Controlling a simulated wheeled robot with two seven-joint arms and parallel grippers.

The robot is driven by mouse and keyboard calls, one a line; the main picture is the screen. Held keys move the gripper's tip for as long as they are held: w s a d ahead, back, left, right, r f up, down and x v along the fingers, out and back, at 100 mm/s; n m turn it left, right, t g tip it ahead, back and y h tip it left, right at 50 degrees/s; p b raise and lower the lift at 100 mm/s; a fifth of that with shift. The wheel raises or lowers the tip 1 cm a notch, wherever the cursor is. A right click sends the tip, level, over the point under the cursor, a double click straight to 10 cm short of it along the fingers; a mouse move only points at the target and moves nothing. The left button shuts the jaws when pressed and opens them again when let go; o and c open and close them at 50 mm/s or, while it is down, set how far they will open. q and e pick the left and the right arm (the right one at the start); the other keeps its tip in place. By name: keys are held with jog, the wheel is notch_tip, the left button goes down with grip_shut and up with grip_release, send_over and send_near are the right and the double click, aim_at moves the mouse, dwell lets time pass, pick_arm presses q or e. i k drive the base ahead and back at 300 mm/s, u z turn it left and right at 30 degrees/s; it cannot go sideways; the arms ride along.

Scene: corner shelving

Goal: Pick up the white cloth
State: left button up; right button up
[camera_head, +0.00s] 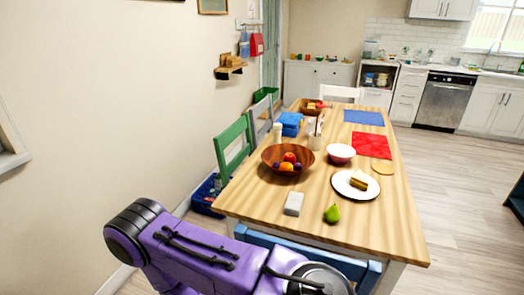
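A small pale, greyish-white folded item (293,203) lies on the near part of the wooden dining table (250,198). It looks like the white cloth, but it is too small to be sure of its material. It lies between the fruit bowl and a green pear, apart from both. One of my purple arms crosses the bottom of the head view, in front of the table's near end. Neither of my grippers shows in the view, and nothing is seen in their hold.
A brown fruit bowl (268,158), a green pear (332,214), a white plate (343,188) with cake and a red-and-white bowl (341,154) stand on the table. A blue chair (262,239) is at the near end, a green chair (233,146) at left. Floor is free at right.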

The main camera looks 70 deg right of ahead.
aim_at(293, 205)
jog(key=i, duration=1.8)
jog(key=z, duration=3.15)
